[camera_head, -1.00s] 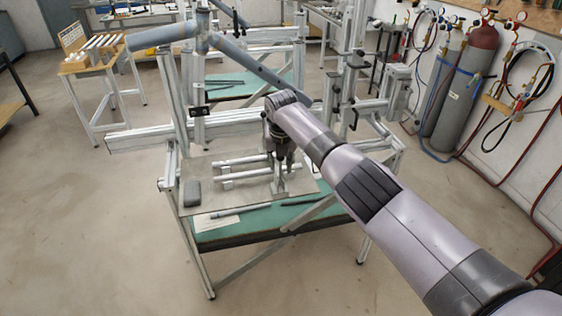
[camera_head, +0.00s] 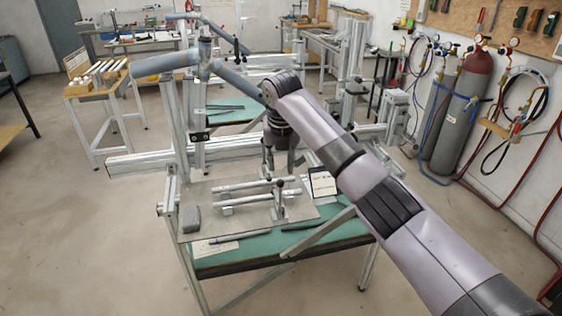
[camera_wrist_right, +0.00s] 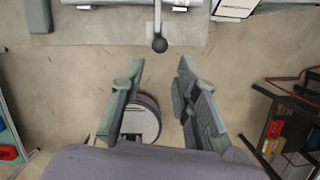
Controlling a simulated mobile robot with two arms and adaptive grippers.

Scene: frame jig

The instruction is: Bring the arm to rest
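My right arm reaches in from the lower right in the head view. Its gripper (camera_head: 267,165) hangs pointing down over the back of the grey plate (camera_head: 190,233) of the frame jig, above the metal tubes (camera_head: 255,186). In the right wrist view the two fingers of the right gripper (camera_wrist_right: 155,95) are spread apart with nothing between them. The plate's edge and a dark ball knob (camera_wrist_right: 159,45) show beyond the fingertips. My left gripper is not in view.
A grey block (camera_head: 192,219) lies on the plate's left corner. A green shelf (camera_head: 240,250) with papers is below. A tablet-like card (camera_head: 322,183) shows beside the plate. Gas cylinders (camera_head: 457,110) stand at the right wall.

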